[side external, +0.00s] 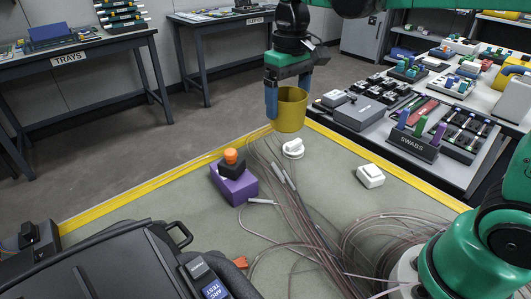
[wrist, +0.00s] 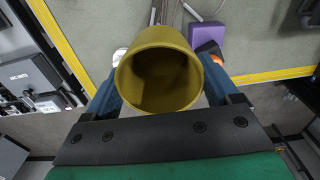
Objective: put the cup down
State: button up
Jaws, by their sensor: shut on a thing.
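A mustard-yellow cup (side external: 291,110) is held upright by my gripper (side external: 285,97) near the far edge of the mat in the side view. In the wrist view the cup (wrist: 158,72) sits between the two blue fingers of my gripper (wrist: 160,88), and its open, dark inside shows. My gripper is shut on the cup. In the side view one blue finger shows at the cup's left; the other is mostly hidden. The cup appears to be above the grey-green mat (side external: 160,225), but its exact height is hard to tell.
A white round knob-like part (side external: 293,149) lies just below the cup in the picture. A purple block with an orange top (side external: 234,188) and a white box (side external: 370,176) stand on the mat. Cables (side external: 300,215) run across the middle. A swabs rack (side external: 412,140) stands right.

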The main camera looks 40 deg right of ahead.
jog(key=s+a+r, duration=0.2)
jog(key=s+a, duration=0.3)
jog(key=a, duration=0.4)
notch_tip(320, 180, up, 2)
send_over(271, 287)
notch_tip(271, 287, down, 19)
jog(key=shift+f, duration=0.1)
jog(key=shift+f, duration=0.2)
jog(key=o, duration=1.2)
jog(key=shift+r, duration=0.2)
